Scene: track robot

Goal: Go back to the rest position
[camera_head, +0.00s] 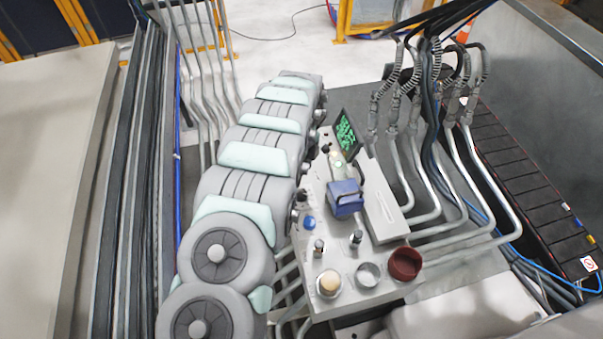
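My gripper is not in this view, so its opening and anything it may hold cannot be seen. The task names no object. A large segmented grey and mint form fills the centre left; I cannot tell whether it is part of my arm.
A light grey plate (318,262) carries a blue box-shaped item (345,197), a dark panel with green marks (346,136), a dark red cup (405,263), a grey cup (367,274) and a round tan-topped item (329,284). Pipes and cables run on both sides. Pale floor (285,55) is open behind.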

